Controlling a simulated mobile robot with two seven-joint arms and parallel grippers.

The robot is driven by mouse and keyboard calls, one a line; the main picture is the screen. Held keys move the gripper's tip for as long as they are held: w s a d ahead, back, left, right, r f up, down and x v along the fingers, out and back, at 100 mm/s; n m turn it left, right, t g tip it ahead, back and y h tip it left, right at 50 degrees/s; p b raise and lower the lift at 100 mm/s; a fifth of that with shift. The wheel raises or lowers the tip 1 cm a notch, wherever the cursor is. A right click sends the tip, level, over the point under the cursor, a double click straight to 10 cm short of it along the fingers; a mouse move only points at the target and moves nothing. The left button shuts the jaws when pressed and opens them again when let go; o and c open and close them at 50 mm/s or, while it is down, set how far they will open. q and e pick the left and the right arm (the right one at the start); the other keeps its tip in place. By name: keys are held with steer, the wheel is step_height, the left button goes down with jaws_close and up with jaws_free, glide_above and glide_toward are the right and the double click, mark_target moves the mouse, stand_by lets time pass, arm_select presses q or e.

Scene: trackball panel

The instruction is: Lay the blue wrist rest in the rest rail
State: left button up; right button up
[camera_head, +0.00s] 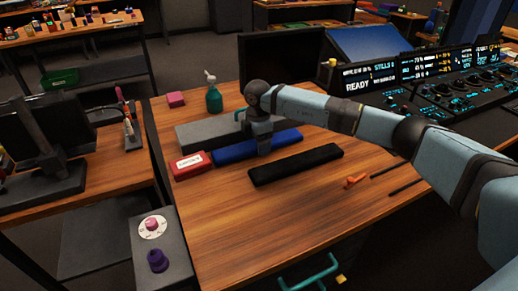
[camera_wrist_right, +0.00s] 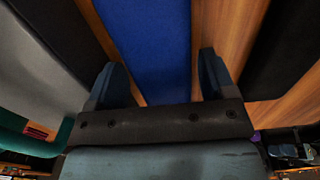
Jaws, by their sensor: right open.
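The blue wrist rest (camera_head: 228,153) is a long bar lying on the wooden table in the head view. My right gripper (camera_head: 262,147) is over its right part, pointing down. In the right wrist view the open fingers (camera_wrist_right: 160,77) stand on either side of the blue wrist rest (camera_wrist_right: 152,40), with wood showing beside it. A long grey block (camera_head: 203,133) lies behind it, and a long black bar (camera_head: 296,165) lies in front of it. I cannot tell for sure which of these is the rest rail. My left gripper is out of view.
A red labelled box (camera_head: 190,165) sits close to the blue rest's left end. A green spray bottle (camera_head: 213,98) and a pink block (camera_head: 176,99) stand behind. Orange and dark thin items lie at right. The table's front left is clear.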

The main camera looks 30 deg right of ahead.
steer(key=c, duration=0.8)
steer(key=shift+r, duration=0.15)
steer(key=shift+c, duration=0.3)
